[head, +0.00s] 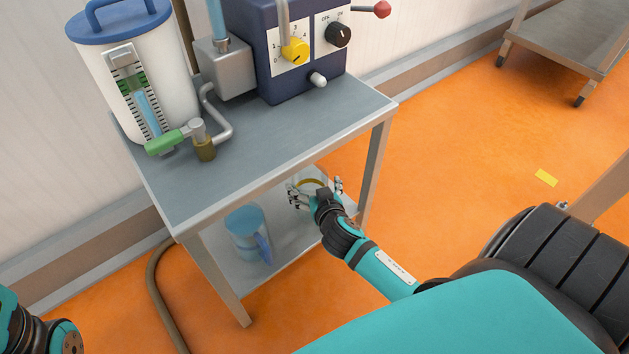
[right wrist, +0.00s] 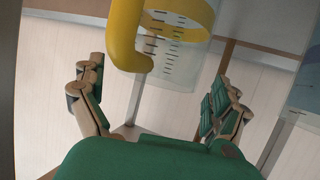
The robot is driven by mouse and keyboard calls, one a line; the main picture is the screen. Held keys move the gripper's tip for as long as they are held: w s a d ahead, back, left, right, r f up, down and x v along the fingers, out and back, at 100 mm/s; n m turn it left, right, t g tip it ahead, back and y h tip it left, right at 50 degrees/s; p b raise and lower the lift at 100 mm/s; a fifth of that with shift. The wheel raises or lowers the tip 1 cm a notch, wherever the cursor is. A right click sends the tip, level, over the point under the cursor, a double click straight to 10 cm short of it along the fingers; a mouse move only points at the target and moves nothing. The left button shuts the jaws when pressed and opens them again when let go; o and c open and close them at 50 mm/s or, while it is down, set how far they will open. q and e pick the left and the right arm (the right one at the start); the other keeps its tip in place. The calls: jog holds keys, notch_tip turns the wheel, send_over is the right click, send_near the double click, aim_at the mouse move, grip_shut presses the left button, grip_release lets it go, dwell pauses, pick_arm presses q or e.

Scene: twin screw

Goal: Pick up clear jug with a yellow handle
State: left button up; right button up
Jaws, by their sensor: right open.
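The clear jug with a yellow handle stands on the lower shelf of the grey metal table; in the head view its yellow part (head: 311,183) shows just behind my right gripper (head: 315,192), which hides most of it. In the right wrist view the yellow handle (right wrist: 124,36) and the clear wall with dark graduation marks (right wrist: 178,45) are ahead, at the top. My right gripper's fingers (right wrist: 156,100) are spread to either side of the handle, open and empty. At the lower left of the head view only part of my left arm shows; its gripper is out of view.
A blue jug (head: 244,228) stands on the lower shelf (head: 283,236), left of my right gripper. The table top (head: 270,130) is above the gripper, with a leg (head: 374,165) to its right. A hose (head: 160,290) lies on the floor at left.

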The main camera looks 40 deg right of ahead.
jog(key=shift+x, duration=1.15)
jog(key=c, duration=1.3)
jog(key=shift+c, duration=0.6)
jog(key=shift+r, duration=0.1)
